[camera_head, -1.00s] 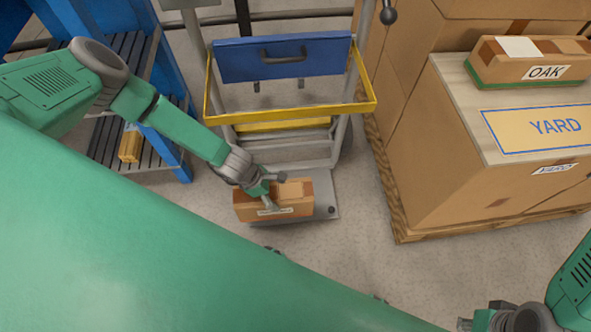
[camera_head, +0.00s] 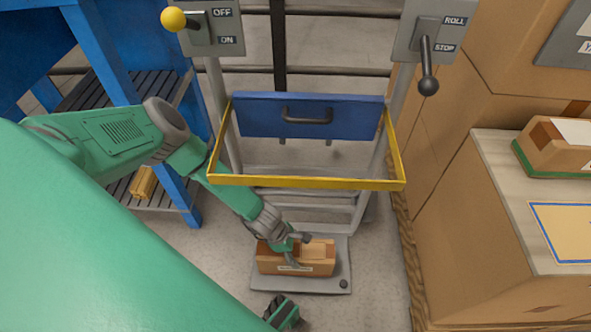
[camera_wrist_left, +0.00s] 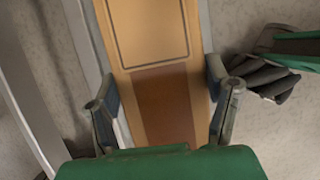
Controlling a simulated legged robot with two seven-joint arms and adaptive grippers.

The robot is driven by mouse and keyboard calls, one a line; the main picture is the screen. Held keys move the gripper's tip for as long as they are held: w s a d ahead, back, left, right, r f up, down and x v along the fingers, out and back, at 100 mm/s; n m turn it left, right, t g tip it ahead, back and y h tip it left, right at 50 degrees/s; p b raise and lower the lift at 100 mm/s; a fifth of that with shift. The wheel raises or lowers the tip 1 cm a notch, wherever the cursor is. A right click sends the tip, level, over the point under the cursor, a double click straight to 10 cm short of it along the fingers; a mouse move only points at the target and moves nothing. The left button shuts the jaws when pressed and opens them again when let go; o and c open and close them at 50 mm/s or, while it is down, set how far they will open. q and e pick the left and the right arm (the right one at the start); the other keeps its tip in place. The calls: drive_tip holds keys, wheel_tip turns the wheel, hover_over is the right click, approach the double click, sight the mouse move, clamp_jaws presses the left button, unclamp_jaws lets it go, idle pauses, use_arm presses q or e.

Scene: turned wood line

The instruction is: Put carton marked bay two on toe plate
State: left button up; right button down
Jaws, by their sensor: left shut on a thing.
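The carton (camera_head: 316,266) is a small brown box with a pale label on its front, too small to read in the head view. My left gripper (camera_head: 294,254) is shut on it from above. The carton is over the grey toe plate (camera_head: 335,284) at the foot of the hand truck, within the plate's outline. I cannot tell whether its underside touches the plate. In the left wrist view, the carton (camera_wrist_left: 150,35) lies between the two fingers (camera_wrist_left: 165,105), with a dark brown band across it.
The yellow-rimmed frame (camera_head: 310,184) and blue panel (camera_head: 345,118) of the hand truck rise behind the plate. A blue rack (camera_head: 180,185) stands left. Large cartons on a pallet (camera_head: 440,215) stand right. Two lever boxes (camera_head: 216,28) (camera_head: 425,40) are above. Floor left of the plate is clear.

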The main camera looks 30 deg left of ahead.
use_arm(q)
drive_tip(key=shift+f, duration=0.45)
drive_tip(key=shift+r, duration=0.1)
drive_tip(key=o, duration=1.7)
drive_tip(key=p+v, duration=0.5)
drive_tip(key=v, duration=0.6)
drive_tip(key=shift+r+p, duration=0.1)
drive_tip(key=shift+p, duration=0.2)
drive_tip(key=shift+s+a+r, duration=0.1)
drive_tip(key=shift+s+r, duration=0.05)
drive_tip(key=shift+r, duration=0.25)
